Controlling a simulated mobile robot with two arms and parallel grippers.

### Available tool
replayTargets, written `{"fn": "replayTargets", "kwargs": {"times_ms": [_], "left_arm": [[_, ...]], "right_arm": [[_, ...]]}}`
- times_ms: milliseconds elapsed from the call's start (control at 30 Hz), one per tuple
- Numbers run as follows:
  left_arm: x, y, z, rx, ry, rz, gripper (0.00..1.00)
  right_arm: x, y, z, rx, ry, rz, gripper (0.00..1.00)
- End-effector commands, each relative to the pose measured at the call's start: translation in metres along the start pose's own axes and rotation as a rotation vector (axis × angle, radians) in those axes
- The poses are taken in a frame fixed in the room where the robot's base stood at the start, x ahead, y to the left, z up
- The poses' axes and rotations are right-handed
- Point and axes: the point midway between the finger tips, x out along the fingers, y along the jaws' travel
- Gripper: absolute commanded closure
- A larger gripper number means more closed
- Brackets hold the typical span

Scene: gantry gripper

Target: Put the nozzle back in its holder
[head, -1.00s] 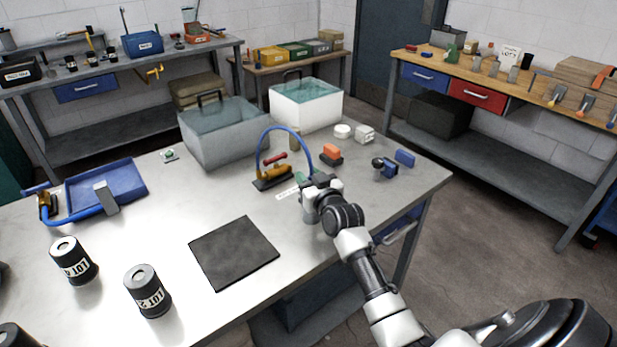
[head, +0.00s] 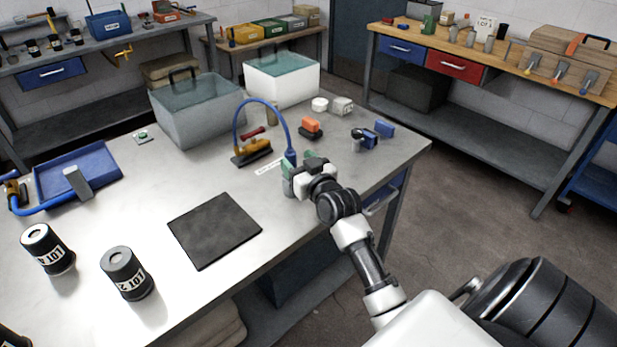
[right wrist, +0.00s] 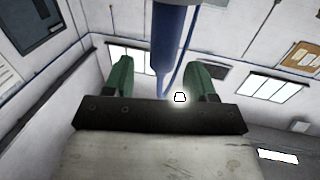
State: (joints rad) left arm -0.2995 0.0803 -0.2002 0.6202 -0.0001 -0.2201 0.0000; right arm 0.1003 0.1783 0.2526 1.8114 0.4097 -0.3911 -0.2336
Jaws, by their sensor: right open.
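The blue nozzle (head: 291,157) hangs at the end of a blue hose (head: 238,117), which arcs up from a brass fitting with a red handle (head: 252,147). My right gripper (head: 302,167) is at the nozzle, near the table's right side. Its green fingers are open. In the right wrist view the blue nozzle (right wrist: 172,45) rises between the two spread fingers, with a gap showing on each side. The nozzle's lower end is hidden behind the gripper. I cannot tell which thing is the holder. My left gripper is not in view.
Behind stand a grey tank (head: 197,125) and a white tank (head: 281,85). An orange-topped block (head: 311,126) and blue parts (head: 384,129) are beyond the gripper. A dark mat (head: 214,230), black canisters (head: 126,272) and a blue tray (head: 60,170) lie left.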

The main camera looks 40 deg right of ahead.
Motion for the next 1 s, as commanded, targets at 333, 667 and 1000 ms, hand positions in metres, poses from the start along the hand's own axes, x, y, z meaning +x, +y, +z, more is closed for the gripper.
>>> {"fn": "replayTargets", "kwargs": {"times_ms": [333, 667, 1000], "left_arm": [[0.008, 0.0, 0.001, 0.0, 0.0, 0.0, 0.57], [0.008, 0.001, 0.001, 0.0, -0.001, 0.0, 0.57], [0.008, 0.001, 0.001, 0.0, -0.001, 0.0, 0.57]], "right_arm": [[-0.052, 0.0, 0.001, 0.0, 0.0, 0.0, 0.44], [-0.056, 0.0, 0.0, 0.0, 0.001, 0.0, 0.44], [-0.056, 0.0, 0.0, 0.0, 0.001, 0.0, 0.44]]}}
